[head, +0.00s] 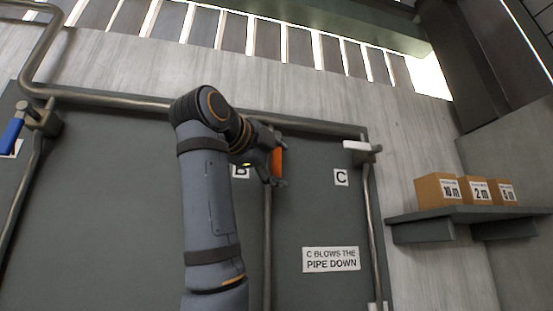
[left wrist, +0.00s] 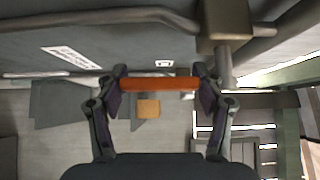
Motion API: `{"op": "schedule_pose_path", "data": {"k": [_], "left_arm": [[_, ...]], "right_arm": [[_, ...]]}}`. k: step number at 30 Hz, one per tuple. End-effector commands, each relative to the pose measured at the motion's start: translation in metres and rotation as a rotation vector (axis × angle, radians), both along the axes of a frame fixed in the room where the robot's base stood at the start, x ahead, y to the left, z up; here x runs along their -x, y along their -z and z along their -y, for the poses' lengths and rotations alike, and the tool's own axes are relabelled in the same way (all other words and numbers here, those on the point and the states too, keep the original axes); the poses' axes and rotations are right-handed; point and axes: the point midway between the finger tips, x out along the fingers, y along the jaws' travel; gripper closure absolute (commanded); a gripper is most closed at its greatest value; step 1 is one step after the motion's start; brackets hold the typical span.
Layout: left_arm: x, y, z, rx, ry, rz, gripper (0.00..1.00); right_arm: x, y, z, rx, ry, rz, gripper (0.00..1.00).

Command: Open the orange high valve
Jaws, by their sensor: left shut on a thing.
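The orange valve handle (head: 278,160) is at the high pipe on the dark panel, beside the label B. In the head view it looks roughly upright and my left gripper (head: 270,167) is at it, partly hiding it. In the left wrist view the orange handle (left wrist: 160,83) spans the gap between the two fingers of my left gripper (left wrist: 160,88), which is shut on it. A metal valve body (left wrist: 228,22) shows near its right end there. In the head view my arm hides the valve body. My right gripper is not in view.
A blue handle (head: 12,135) is at the far left and a white handle (head: 358,146) near label C. Metal pipes (head: 110,98) run along the panel. A sign (head: 331,260) is low on it. A shelf (head: 465,214) with cardboard boxes (head: 437,190) stands right.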

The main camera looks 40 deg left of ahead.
Motion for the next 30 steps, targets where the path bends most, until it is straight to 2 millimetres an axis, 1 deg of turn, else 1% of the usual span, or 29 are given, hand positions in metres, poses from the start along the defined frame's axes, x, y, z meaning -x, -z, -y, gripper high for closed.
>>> {"op": "schedule_pose_path", "data": {"k": [1, 11, 12, 17, 26, 28, 30], "left_arm": [[-0.001, 0.002, 0.000, -0.003, 0.000, -0.011, 0.88], [-0.002, 0.003, 0.000, -0.006, 0.001, -0.014, 0.88], [-0.002, 0.003, 0.000, -0.006, 0.001, -0.014, 0.29], [-0.001, 0.003, 0.000, -0.005, 0.001, -0.010, 0.08], [-0.001, 0.001, 0.000, -0.005, 0.000, -0.006, 0.08], [0.003, 0.000, 0.000, -0.005, 0.000, -0.004, 0.08], [0.012, 0.000, 0.001, -0.005, 0.000, -0.002, 0.08]], "right_arm": [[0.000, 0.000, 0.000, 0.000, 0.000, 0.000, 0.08], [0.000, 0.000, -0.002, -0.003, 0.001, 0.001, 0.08], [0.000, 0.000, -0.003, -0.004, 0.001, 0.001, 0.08], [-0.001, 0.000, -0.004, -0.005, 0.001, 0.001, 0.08], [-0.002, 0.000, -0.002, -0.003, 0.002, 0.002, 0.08], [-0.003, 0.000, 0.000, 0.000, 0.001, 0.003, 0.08], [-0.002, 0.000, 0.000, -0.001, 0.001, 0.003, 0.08]]}}
